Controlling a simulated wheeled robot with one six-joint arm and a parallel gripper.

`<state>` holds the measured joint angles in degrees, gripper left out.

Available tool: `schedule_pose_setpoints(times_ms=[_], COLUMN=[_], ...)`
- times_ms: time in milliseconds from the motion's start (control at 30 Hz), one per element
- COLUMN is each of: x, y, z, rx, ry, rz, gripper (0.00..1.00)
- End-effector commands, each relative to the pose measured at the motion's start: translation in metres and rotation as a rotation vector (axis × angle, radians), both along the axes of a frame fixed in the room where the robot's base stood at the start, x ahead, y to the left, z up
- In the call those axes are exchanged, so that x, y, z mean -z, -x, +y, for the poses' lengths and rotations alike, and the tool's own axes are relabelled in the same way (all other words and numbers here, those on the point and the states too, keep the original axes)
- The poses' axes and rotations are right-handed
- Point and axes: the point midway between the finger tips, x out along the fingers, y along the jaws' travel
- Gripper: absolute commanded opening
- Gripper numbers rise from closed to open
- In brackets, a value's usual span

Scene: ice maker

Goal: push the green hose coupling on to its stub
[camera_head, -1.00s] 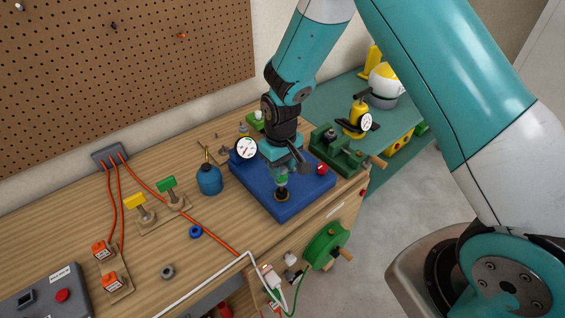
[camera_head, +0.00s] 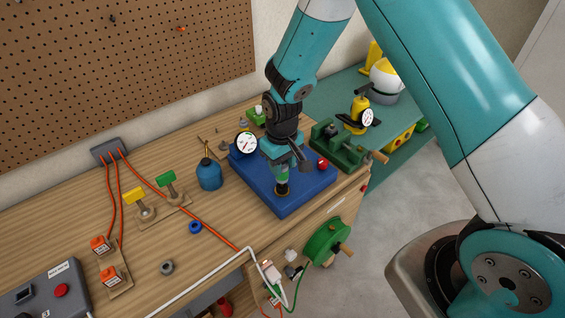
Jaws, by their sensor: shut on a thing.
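My gripper (camera_head: 281,172) points down over the blue block (camera_head: 295,203) on the wooden bench. It is shut on the green hose coupling (camera_head: 282,188), a small green piece showing below the jaws. The coupling is upright and low over the block's top, where the stub stands. The stub is largely hidden by the coupling, and I cannot tell how far the coupling sits on it.
A round dial gauge (camera_head: 246,145) and a red knob (camera_head: 323,163) are close to my gripper. A green vise (camera_head: 342,154) stands to the right, a blue oil can (camera_head: 208,174) to the left.

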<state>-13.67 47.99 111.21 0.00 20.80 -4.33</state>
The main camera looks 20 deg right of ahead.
Motion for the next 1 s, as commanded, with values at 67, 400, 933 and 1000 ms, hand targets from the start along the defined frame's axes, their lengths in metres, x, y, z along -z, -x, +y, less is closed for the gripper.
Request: schedule_pose_setpoints(times_ms=[67,400,933,1000], x=[0.0,0.008,0.02,0.021], y=[0.0,0.0,0.0,0.0], z=[0.0,0.0,0.0,0.0], rx=[0.0,0.0,0.0,0.0], ry=[0.0,0.0,0.0,0.0], rz=[0.0,0.0,0.0,0.0], gripper=[0.02,0.02,0.02,0.02])
